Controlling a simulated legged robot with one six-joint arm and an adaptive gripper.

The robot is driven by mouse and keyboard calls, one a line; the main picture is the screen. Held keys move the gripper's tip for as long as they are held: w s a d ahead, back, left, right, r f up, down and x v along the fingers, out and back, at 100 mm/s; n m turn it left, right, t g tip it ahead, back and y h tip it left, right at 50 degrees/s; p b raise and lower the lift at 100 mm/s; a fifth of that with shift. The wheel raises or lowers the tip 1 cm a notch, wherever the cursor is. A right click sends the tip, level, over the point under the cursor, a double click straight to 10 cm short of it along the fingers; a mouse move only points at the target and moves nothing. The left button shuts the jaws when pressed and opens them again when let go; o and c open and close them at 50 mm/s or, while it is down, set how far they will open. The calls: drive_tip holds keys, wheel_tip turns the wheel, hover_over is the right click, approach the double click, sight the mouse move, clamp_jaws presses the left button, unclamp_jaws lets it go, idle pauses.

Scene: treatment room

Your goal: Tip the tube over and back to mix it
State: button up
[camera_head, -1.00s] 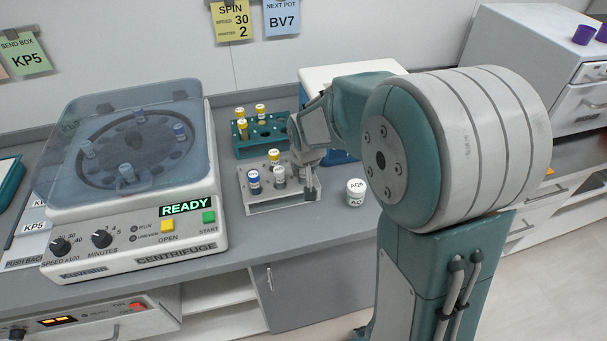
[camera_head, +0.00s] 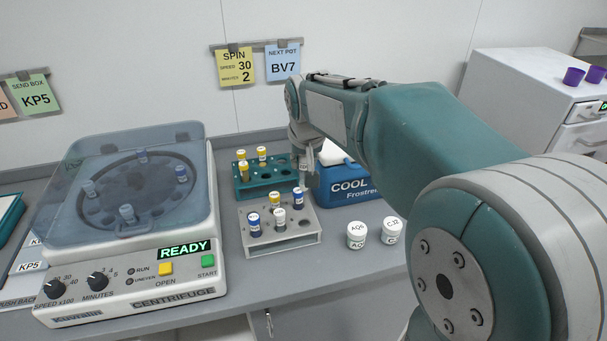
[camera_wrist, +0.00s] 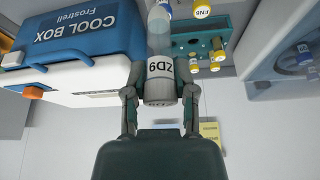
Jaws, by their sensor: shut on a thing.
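My gripper (camera_wrist: 160,100) is shut on a tube (camera_wrist: 160,38), with one finger on each side of its grey end. The tube has a clear body and a white label band. In the head view my gripper (camera_head: 305,168) is above the back right of the grey rack (camera_head: 290,241), in front of the cool box. The tube is hard to make out there, and its tilt cannot be told. The grey rack holds blue-capped tubes (camera_head: 254,224), a grey-capped tube (camera_head: 280,218) and a yellow-capped tube (camera_head: 275,199).
The teal rack (camera_head: 262,183) with yellow-capped tubes stands behind. The blue cool box (camera_head: 345,189) is close on the right. Two white jars (camera_head: 357,235) (camera_head: 391,230) stand at the front right. The centrifuge (camera_head: 135,225) is on the left, its display reading READY.

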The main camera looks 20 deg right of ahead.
wheel_tip(320, 180, up, 8)
drive_tip(key=shift+r, duration=0.2)
idle(0.6)
drive_tip(key=y, duration=0.3)
drive_tip(key=shift+d+m, duration=0.1)
drive_tip(key=shift+m, duration=0.3)
drive_tip(key=m+y, duration=0.1)
drive_tip(key=y, duration=0.4)
drive_tip(key=shift+f, duration=0.1)
drive_tip(key=m+y, duration=0.1)
drive_tip(key=y, duration=0.2)
drive_tip(key=shift+t+y, duration=0.4)
drive_tip(key=m+t+y, duration=0.1)
drive_tip(key=y, duration=0.3)
